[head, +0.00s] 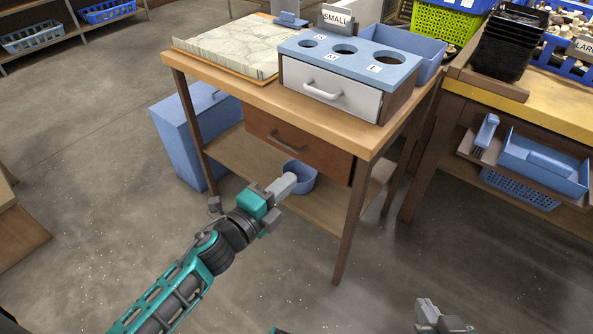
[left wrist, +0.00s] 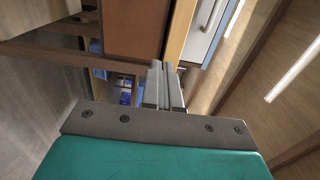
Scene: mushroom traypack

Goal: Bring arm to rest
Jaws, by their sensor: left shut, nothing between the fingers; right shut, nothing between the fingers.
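My left gripper (head: 284,186) is shut and empty, in front of the wooden table, below the tabletop and near its brown drawer. In the left wrist view its two grey fingers (left wrist: 164,86) are pressed together with nothing between them. My right gripper (head: 427,312) shows only partly at the bottom edge of the head view, low over the floor and right of the table. It is shut, and no object shows in it.
A round blue bin (head: 303,178) is behind my left fingers. Another table (head: 560,113) with black trays (head: 506,50) stands right. The floor in front is clear.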

